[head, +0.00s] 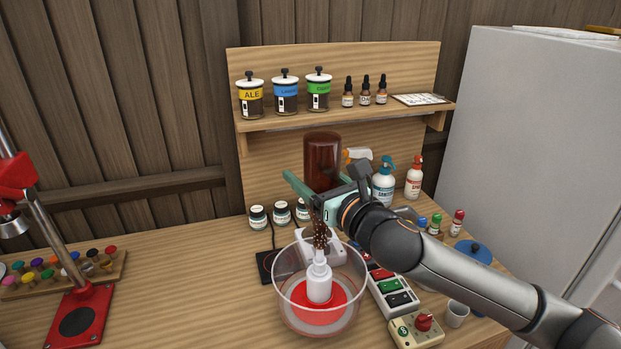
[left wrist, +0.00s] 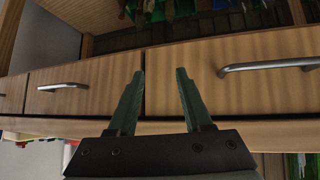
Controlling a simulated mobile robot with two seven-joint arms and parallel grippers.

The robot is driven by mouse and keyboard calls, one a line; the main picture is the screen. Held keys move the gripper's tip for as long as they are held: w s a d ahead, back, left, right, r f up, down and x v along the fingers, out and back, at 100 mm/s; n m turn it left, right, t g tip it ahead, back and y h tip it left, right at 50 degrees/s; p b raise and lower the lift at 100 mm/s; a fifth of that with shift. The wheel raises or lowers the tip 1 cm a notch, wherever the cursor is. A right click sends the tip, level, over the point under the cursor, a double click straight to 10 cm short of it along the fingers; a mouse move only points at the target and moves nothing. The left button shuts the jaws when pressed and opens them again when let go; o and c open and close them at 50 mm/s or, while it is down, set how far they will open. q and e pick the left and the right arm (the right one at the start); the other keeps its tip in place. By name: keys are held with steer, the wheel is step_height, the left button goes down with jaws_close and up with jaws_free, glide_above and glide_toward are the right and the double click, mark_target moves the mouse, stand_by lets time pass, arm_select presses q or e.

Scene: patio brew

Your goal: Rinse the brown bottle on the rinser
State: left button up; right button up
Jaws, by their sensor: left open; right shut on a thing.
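The brown bottle (head: 322,158) is upside down in the head view, its base upward. My right gripper (head: 318,190) is shut on it and hides part of its lower body. The rinser (head: 284,297) is a clear bowl with a red inside and a white upright nozzle (head: 319,280). The bottle is above the rinser. A dark brown, speckled piece (head: 321,236) shows between gripper and nozzle; I cannot tell whether it is the bottle's neck. My left gripper (left wrist: 160,78) is open and empty in the left wrist view, before wooden drawers.
A power strip (head: 391,290) and a socket box with a red knob (head: 417,328) stand right of the rinser. Small jars (head: 281,212) and spray bottles (head: 383,180) stand behind. A red capper (head: 80,315) and cap rack (head: 62,272) are left.

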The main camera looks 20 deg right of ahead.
mark_target(311, 152)
steer(key=shift+r, duration=2.3)
steer(key=shift+s, duration=0.1)
